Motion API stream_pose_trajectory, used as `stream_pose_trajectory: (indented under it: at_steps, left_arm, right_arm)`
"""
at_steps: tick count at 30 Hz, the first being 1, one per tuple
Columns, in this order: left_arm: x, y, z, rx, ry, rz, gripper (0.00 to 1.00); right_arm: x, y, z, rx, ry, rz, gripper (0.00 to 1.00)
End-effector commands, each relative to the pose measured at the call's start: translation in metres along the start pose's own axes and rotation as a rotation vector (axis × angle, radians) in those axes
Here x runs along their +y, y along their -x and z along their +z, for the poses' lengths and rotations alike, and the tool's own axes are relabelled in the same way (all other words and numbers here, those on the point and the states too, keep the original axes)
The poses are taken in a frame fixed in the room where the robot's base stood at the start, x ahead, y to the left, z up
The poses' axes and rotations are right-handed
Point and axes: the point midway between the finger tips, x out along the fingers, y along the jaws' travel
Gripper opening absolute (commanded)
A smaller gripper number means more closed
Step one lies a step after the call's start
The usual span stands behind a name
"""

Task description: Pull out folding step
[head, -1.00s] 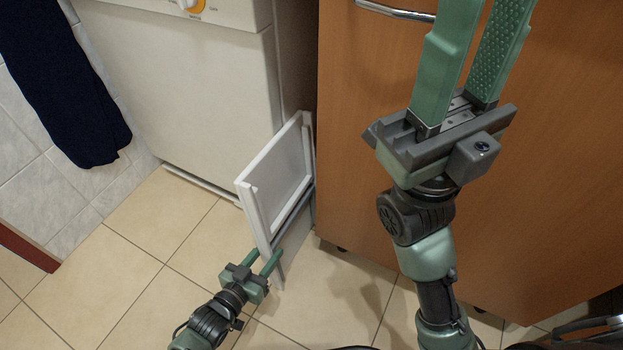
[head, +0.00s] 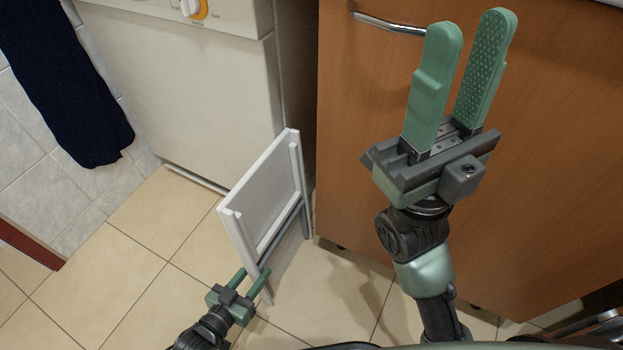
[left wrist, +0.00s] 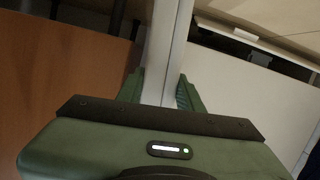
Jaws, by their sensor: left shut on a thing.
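The folding step (head: 265,190) is a white, flat, folded frame standing upright on the tiles, clear of the gap between the white appliance and the wooden cabinet for most of its length. My left gripper (head: 254,272) is shut on its near edge, low down. In the left wrist view the white edge of the step (left wrist: 165,60) runs between the two green fingers (left wrist: 160,92). My right gripper (head: 482,22) is high in front of the cabinet, its fingers apart with nothing between them.
The white appliance (head: 190,90) stands behind and left of the step. The wooden cabinet (head: 350,150) with a metal handle (head: 390,24) is to the right. A dark towel (head: 65,90) hangs at the left. The tiled floor (head: 120,270) at front left is free.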

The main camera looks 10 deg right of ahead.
Motion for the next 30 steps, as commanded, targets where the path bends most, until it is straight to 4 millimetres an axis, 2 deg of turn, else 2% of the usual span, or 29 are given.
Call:
stream_pose_trajectory:
  at_steps: [30]
  left_arm:
    - [-0.002,0.065,0.015,0.001,0.0,0.0,0.0]
  right_arm:
    - [0.0,0.008,-0.001,-0.055,-0.008,0.016,0.36]
